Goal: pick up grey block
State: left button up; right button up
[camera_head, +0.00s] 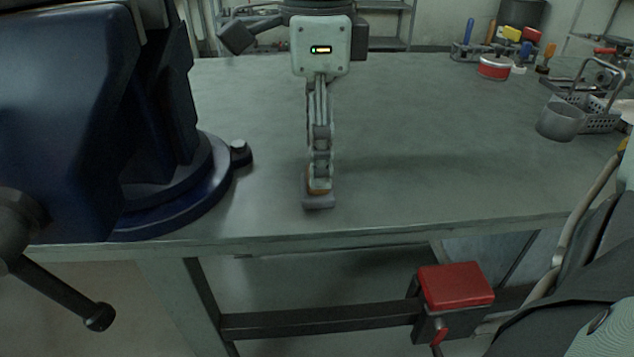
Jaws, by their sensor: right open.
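A small grey block (318,203) lies on the grey workbench (430,185), near its front edge and right of the large blue vise. My right gripper (319,187) points straight down over the block and is open. Its fingers line up one behind the other from this side, so the gap between them is hidden. The fingertips are right at the block and overlap its upper part in the picture. I cannot tell whether they touch it. My left gripper is not in view.
The blue vise (70,90) with a dark handle fills the left. A grey cup (560,122), a metal basket (590,112), a red tin (494,67) and several tools stand at the back right. A red-topped dark part (455,285) sits below the bench edge. The bench middle is clear.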

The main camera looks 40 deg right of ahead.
jog(key=shift+f, duration=0.8)
jog(key=shift+w+f, duration=0.1)
jog(key=shift+f, duration=0.4)
jog(key=c, duration=1.3)
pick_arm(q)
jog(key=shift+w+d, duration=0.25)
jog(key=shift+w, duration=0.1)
pick_arm(e)
jog(key=shift+r, duration=0.1)
